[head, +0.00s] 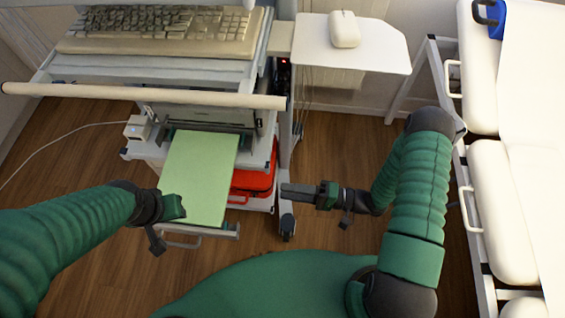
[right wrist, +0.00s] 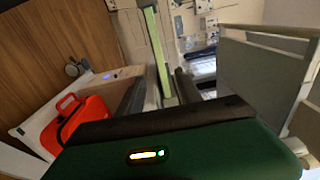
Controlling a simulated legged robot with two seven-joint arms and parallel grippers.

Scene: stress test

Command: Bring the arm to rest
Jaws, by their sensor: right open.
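My right gripper (head: 290,191) reaches in from the right over the wood floor, its fingers pointing left toward the cart. In the right wrist view its two dark fingers stand apart with nothing held between them (right wrist: 160,92). My right arm (head: 415,190) is bent, with its elbow near the bed. My left gripper (head: 176,207) is at the left edge of a light green sheet or board (head: 205,165) on the cart's pulled-out lower shelf. Whether it touches the board, and whether its fingers are parted, I cannot tell.
A cart holds a keyboard (head: 165,30), a front bar (head: 145,95) and a side shelf with a mouse (head: 344,29). A red case (head: 253,182) sits low in the cart, also visible in the right wrist view (right wrist: 75,122). A white padded bed (head: 503,213) stands at right. Floor between is clear.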

